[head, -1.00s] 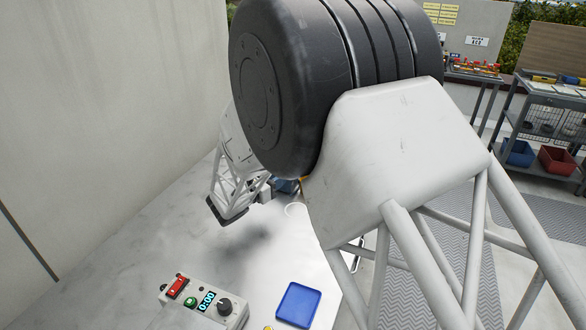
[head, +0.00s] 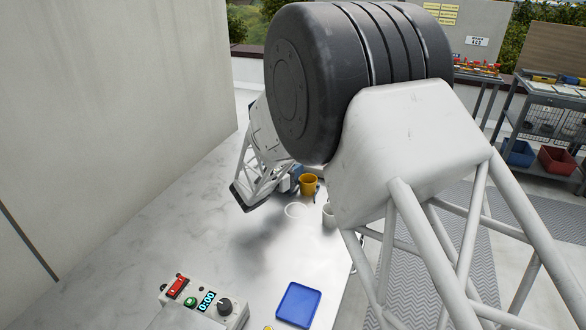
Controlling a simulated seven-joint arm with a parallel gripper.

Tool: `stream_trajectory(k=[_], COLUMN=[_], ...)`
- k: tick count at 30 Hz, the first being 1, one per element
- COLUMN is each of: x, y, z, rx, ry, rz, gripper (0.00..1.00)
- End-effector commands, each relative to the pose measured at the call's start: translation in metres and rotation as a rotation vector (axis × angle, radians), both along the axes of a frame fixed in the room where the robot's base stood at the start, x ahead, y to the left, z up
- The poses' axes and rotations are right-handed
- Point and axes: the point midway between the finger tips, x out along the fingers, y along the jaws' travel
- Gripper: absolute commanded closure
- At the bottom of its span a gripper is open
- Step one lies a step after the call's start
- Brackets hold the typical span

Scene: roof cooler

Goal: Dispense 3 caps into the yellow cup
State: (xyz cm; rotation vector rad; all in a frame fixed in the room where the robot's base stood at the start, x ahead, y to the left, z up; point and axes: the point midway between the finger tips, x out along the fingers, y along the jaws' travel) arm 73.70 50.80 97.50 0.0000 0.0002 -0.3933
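My arm's far white framework hangs over the table left of the cup. I cannot make out gripper fingers in the head view. No caps can be made out clearly. A small yellow item (head: 268,328) is cut off by the bottom edge.
A blue tray (head: 298,304) lies right of the control box and looks empty. A white cup (head: 329,216) is partly hidden by my arm. A blue item (head: 290,183) stands beside the yellow cup. A wall (head: 110,120) bounds the left. The table middle is clear.

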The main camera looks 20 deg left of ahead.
Motion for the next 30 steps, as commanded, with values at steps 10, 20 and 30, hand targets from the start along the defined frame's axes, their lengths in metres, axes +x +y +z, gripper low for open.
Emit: stream_trajectory(k=[10, 20, 30], x=[0.000, 0.000, 0.000], y=[0.000, -0.002, -0.048], z=[0.000, 0.000, 0.001], rx=[0.000, 0.000, 0.001], ry=[0.000, 0.000, 0.000], rz=[0.000, 0.000, -0.001], gripper=[0.84, 1.00, 1.00])
